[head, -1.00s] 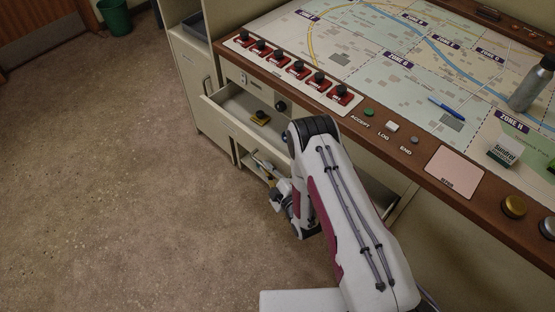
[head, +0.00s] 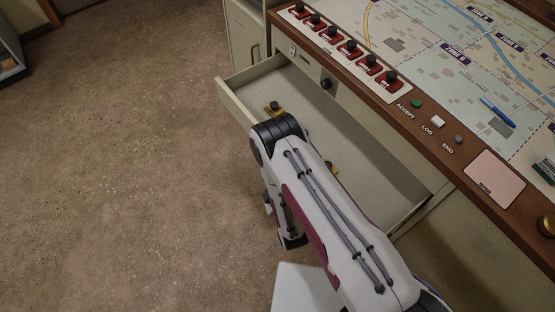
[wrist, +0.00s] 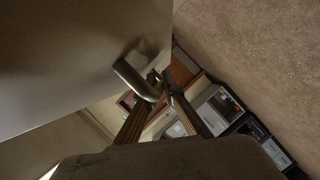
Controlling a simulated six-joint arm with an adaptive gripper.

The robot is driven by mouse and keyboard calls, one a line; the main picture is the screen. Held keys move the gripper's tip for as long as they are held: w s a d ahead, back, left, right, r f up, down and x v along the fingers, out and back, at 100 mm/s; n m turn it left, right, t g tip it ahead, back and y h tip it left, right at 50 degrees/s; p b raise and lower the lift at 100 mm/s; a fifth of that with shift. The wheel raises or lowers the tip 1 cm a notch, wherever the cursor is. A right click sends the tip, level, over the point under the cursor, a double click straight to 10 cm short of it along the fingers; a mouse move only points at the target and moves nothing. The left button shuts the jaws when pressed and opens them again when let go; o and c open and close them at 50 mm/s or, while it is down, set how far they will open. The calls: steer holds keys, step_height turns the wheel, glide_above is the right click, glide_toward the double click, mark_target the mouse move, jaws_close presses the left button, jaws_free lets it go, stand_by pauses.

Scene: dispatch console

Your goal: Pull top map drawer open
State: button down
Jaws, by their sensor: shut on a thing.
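The top map drawer (head: 365,160) stands well out from under the console in the head view, its pale interior showing. Its metal bar handle (wrist: 135,82) is on the drawer front (wrist: 70,60), which fills the upper left of the wrist view. My gripper (wrist: 161,85) has its two fingers at the handle and is shut on it. In the head view my arm covers part of the drawer front and hides the handle and the fingertips.
The console's wooden edge (head: 405,115) runs above the drawer. The floor (head: 120,170) at left is clear.

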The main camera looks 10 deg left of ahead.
steer(key=shift+s+a, duration=0.65)
steer(key=c, duration=2.4)
jaws_free()
steer(key=shift+c, duration=0.2)
steer(key=shift+s, duration=0.1)
steer(key=v, duration=0.7)
steer(key=shift+s+r, duration=0.1)
